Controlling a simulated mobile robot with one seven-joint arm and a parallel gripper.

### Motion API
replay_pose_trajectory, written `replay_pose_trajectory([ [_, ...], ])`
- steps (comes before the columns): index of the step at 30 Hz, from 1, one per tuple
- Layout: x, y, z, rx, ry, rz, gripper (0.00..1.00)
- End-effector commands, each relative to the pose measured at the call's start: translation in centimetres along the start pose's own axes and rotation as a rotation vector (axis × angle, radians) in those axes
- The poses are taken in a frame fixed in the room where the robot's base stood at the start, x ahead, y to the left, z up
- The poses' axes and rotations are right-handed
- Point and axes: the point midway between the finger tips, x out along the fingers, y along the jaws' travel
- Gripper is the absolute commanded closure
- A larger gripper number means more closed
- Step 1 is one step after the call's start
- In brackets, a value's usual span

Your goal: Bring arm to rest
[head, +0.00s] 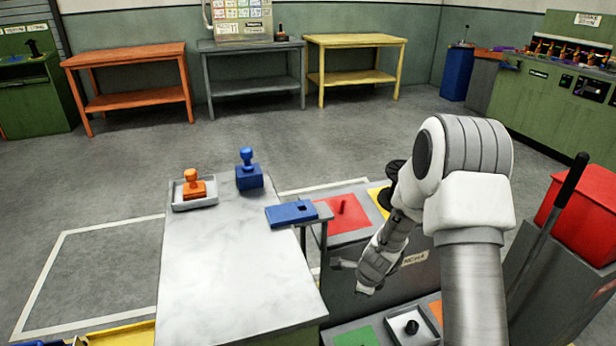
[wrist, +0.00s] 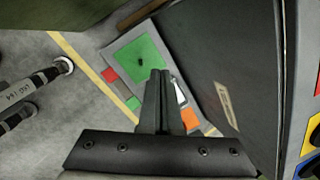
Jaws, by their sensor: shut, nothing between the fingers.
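My arm reaches down in the head view, over the gap between the grey-topped table (head: 235,262) and the grey cabinet with a label plate. In the wrist view my gripper (wrist: 160,74) points downward with its two dark fingers together and nothing between them. Its fingertips show against a green square (wrist: 138,62) with a small dark peg, lower down. In the head view the fingertips are hard to make out.
An orange stamp (head: 194,186) in a tray, a blue stamp (head: 249,175) and a blue plate (head: 292,213) stand on or at the table. A red square with a peg (head: 343,212) is close to my arm. A red box (head: 585,210) stands right. Open floor lies behind.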

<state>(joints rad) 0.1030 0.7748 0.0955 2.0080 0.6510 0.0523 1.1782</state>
Motion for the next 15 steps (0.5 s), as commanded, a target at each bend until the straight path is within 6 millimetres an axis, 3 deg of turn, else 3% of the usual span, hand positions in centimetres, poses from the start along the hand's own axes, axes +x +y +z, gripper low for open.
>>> replay_pose_trajectory([
  [1,-2.0,-0.7,0.7,-0.06,-0.013,-0.014,1.0],
  [6,-7.9,-1.6,2.4,-0.277,-0.046,-0.039,1.0],
  [15,-17.9,-1.1,4.1,-0.656,-0.066,-0.084,1.0],
])
